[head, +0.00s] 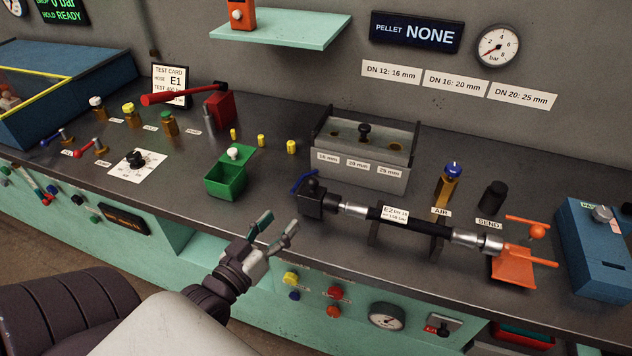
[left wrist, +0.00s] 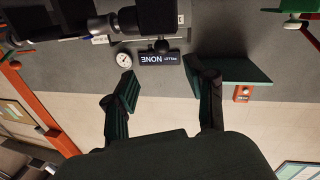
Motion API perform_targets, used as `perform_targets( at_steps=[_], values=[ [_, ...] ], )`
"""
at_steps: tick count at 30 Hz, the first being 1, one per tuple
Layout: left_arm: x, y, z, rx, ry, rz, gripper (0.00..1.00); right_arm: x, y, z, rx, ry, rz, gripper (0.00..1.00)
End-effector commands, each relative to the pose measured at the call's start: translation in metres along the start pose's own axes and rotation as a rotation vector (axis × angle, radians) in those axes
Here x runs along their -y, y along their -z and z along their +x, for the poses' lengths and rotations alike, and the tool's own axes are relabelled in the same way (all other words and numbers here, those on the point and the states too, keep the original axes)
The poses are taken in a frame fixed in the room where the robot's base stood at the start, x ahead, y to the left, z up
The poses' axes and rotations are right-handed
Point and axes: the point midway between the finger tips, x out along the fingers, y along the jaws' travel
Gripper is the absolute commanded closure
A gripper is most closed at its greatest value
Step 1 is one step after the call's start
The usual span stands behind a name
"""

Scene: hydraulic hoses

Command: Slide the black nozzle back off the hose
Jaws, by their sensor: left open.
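The black nozzle (head: 318,203) is a dark block with a blue lever, at the left end of the hose assembly. A silver fitting (head: 352,209) lies between it and the black hose (head: 408,220), which carries a white label and rests level on dark supports. I cannot tell how far the nozzle is on. My left gripper (head: 281,223) is open and empty, in front of the bench edge, left of and below the nozzle, apart from it. In the left wrist view its two fingers (left wrist: 164,83) are spread with nothing between them. My right gripper is not in view.
A grey pellet box (head: 362,178) stands behind the hose. A green bin (head: 226,178) sits left of the nozzle. An orange clamp (head: 513,264) holds the hose's right end. Brass air valve (head: 447,187) and black send knob (head: 492,197) stand behind. Bench between bin and nozzle is clear.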

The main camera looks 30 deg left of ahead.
Motion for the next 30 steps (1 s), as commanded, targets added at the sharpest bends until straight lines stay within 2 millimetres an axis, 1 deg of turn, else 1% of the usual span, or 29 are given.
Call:
perform_targets(
  at_steps=[1,5,8,15,21,25,30],
  values=[
    [0.002,0.004,0.001,-0.016,0.003,-0.003,0.45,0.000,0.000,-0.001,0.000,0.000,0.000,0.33],
    [0.002,0.008,0.012,-0.027,0.004,-0.005,0.45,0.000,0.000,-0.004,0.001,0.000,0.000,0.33],
    [0.002,0.009,0.030,-0.027,0.003,-0.006,0.45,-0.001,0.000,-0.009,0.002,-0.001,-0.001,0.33],
    [0.002,0.010,0.082,-0.025,0.003,-0.006,0.45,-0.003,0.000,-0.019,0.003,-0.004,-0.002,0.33],
    [0.002,0.009,0.117,-0.023,0.003,-0.005,0.45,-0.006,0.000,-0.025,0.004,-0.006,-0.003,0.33],
    [0.003,0.008,0.130,-0.022,0.003,-0.003,0.45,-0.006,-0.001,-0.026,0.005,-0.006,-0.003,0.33],
    [0.003,0.007,0.137,-0.020,0.003,-0.003,0.45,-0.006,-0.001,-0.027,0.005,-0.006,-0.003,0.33]
  ],
)
